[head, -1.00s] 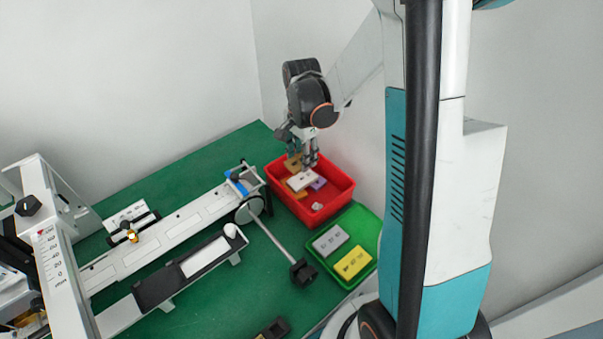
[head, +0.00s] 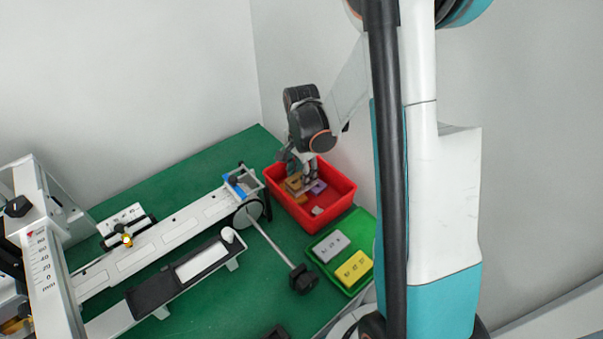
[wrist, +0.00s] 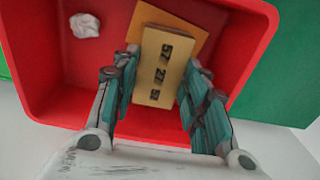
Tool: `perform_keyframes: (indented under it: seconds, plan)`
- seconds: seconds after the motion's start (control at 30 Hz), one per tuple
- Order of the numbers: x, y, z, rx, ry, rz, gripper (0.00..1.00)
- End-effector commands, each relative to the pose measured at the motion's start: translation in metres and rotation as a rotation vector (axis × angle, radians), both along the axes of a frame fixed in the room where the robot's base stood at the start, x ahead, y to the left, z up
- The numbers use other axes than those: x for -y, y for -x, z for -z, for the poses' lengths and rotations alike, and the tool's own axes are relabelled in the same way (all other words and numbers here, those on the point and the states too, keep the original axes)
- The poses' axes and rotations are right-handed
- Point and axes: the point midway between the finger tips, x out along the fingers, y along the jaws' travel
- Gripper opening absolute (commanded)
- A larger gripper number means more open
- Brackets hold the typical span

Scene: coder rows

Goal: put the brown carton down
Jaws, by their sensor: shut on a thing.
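The brown carton (wrist: 162,68), a light tan block with dark printed digits, is between the fingers of my gripper (wrist: 160,88) in the wrist view. The fingers are shut on its two sides. It is inside the red bin (head: 338,197), over a flat orange-brown piece (wrist: 190,38); I cannot tell whether it touches that piece.
A green tray (head: 360,223) with a grey carton (head: 330,246) and a yellow carton (head: 354,268) stands in front. A long white apparatus (head: 160,238) is at left; the wall is close behind.

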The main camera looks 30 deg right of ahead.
Motion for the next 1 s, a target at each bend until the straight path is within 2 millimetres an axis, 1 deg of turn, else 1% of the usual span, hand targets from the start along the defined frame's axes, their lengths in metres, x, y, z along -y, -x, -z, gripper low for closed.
perform_keyframes:
  seconds: [0.23,0.27,0.3,0.33,0.63,0.77,0.87,0.97,1.0]
  plan:
    - [0.000,0.000,0.008,0.000,0.000,0.000,0.29]
    - [0.000,0.000,0.007,0.000,0.000,0.000,0.48]
    - [0.000,0.000,0.007,0.000,0.000,0.000,0.57]
    - [0.000,0.000,0.006,0.000,0.000,0.000,0.61]
    - [0.000,0.000,0.006,0.000,0.000,0.000,0.61]
    - [0.000,0.000,0.002,0.000,0.000,0.000,0.61]
    - [0.000,0.000,-0.007,0.000,0.000,0.000,0.61]
    - [0.000,0.000,-0.026,0.000,0.000,0.000,0.61]
    - [0.000,0.000,-0.035,0.000,0.000,0.000,0.61]
